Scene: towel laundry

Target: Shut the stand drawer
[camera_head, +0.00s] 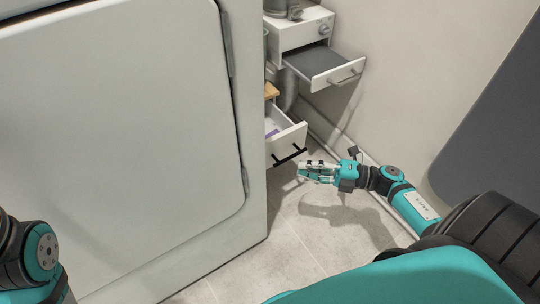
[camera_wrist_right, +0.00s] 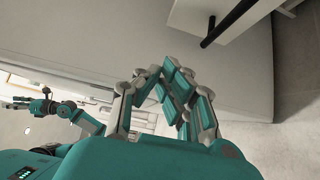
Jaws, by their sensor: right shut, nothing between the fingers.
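A white drawer (camera_head: 287,147) with a black bar handle (camera_head: 289,158) is pulled out low beside the large pale cabinet; something purple lies inside it. My right gripper (camera_head: 304,170) is shut and empty, just in front of and slightly below the right end of this drawer's front, apparently apart from it. In the right wrist view, the closed fingers (camera_wrist_right: 172,82) show in the middle, and a white drawer front with a black handle (camera_wrist_right: 228,22) is at the top right. My left arm shows at the lower left of the head view, but its gripper is out of frame.
A second drawer (camera_head: 324,68), grey inside with a metal handle, stands open in the white unit above. The large pale cabinet (camera_head: 120,150) fills the left. A wall and a dark panel (camera_head: 490,120) bound the right. Tiled floor (camera_head: 290,235) below is clear.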

